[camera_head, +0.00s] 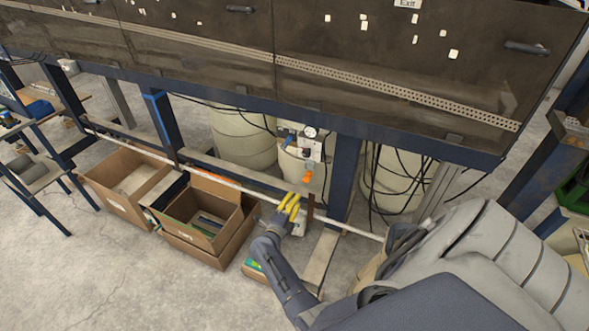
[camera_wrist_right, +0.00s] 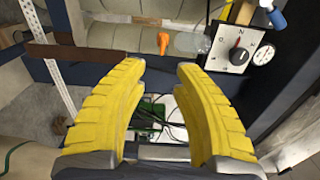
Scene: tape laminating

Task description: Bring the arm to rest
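My right gripper (camera_head: 289,206) is in the lower middle of the head view, with yellow ribbed fingers, in front of the blue frame under the dark machine. In the right wrist view its two fingers (camera_wrist_right: 160,75) stand apart with nothing held between them. A green circuit board with cables (camera_wrist_right: 148,118) shows in the gap, beyond the fingers. My left gripper is not in the head view.
A control box with a dial (camera_wrist_right: 238,52) and an orange knob (camera_head: 307,176) are close to the right gripper. Open cardboard boxes (camera_head: 240,247) stand on the floor to its left. The floor (camera_head: 110,275) at front left is clear.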

